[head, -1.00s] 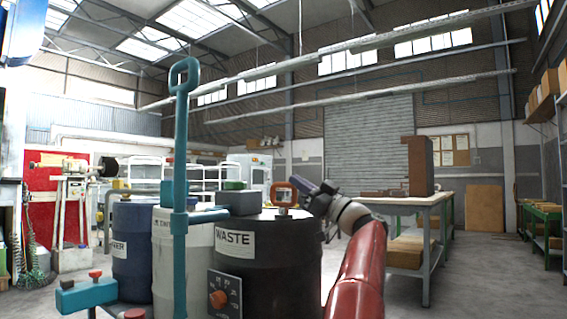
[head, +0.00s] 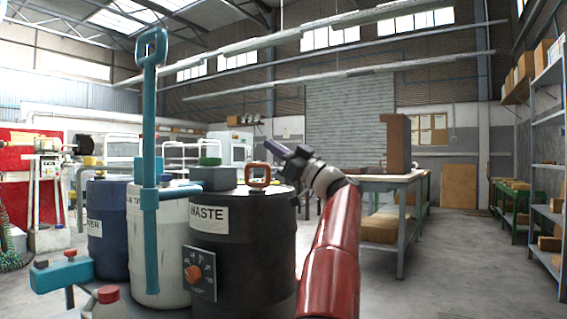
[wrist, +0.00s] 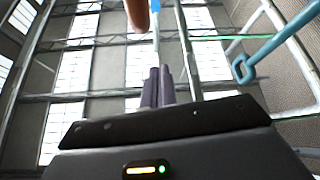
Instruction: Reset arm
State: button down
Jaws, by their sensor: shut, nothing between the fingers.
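My gripper (head: 268,146) is at the end of my raised red arm, in the middle of the head view. Its dark fingers point up and left, above the right part of the black drum in the picture. In the wrist view the two fingers (wrist: 157,72) are together with nothing between them, and the ceiling is behind them.
A black waste drum (head: 250,240), a white drum (head: 172,245) and a blue drum (head: 108,235) stand at left with a teal pole handle (head: 151,120). An orange handle (head: 259,170) tops the black drum. A workbench (head: 400,200) and open floor (head: 455,260) lie right.

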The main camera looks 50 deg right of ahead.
jog(key=b+v, duration=0.1)
jog(key=v, duration=0.9)
jog(key=w+a+f+m+g, duration=0.25)
jog(key=w+a+f, duration=0.25)
jog(key=w+a, duration=0.3)
jog(key=w+a+f+m+g, duration=0.2)
jog(key=w+a+f+g, duration=0.25)
jog(key=a, duration=0.55)
jog(key=a+f+g+y, duration=0.1)
jog(key=a+f+g, duration=0.1)
jog(key=a+f, duration=0.45)
jog(key=a+f+g, duration=0.2)
jog(key=a+f, duration=0.2)
jog(key=a, duration=0.5)
jog(key=s+a+f+g+h, duration=0.35)
jog(key=s+a+f, duration=0.45)
jog(key=f, duration=0.4)
jog(key=s+a+f+g+h, duration=0.2)
jog(key=s+a+f+g, duration=0.3)
jog(key=s+f, duration=0.65)
notch_tip(320, 180, up, 12)
jog(key=t+p, duration=0.1)
jog(key=p, duration=1.2)
jog(key=shift+w+a+r, duration=0.15)
jog(key=shift+a+r, duration=0.1)
jog(key=shift+a, duration=0.05)
